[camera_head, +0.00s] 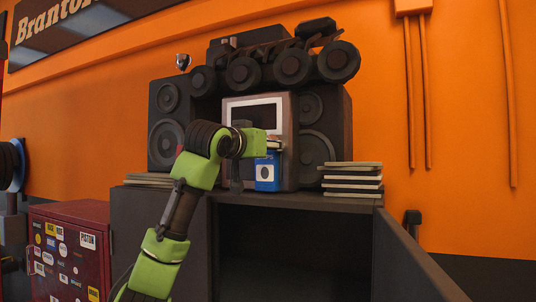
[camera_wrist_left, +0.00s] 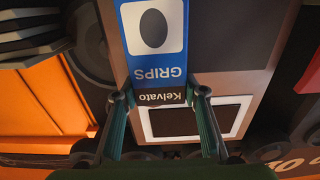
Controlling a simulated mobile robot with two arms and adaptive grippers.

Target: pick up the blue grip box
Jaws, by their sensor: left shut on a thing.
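The blue grip box (camera_head: 267,174) is a small upright blue carton with a white panel and dark oval, in front of the grey screen unit on the cabinet top. In the left wrist view the box (camera_wrist_left: 156,45) shows "Kelvato" and "GRIPS" upside down. My left gripper (camera_head: 273,146) reaches it from above and is shut on its dark top end. The fingers also show in the left wrist view (camera_wrist_left: 160,97), one on each side of the box. I cannot tell whether the box's bottom touches the cabinet top. My right gripper is in neither view.
The dark cabinet (camera_head: 295,201) has an open front compartment. The screen unit (camera_head: 287,102) stands between two black speakers (camera_head: 166,122) (camera_head: 325,118). Stacks of flat items lie at left (camera_head: 148,180) and right (camera_head: 352,179). A red stickered cabinet (camera_head: 70,245) stands at left.

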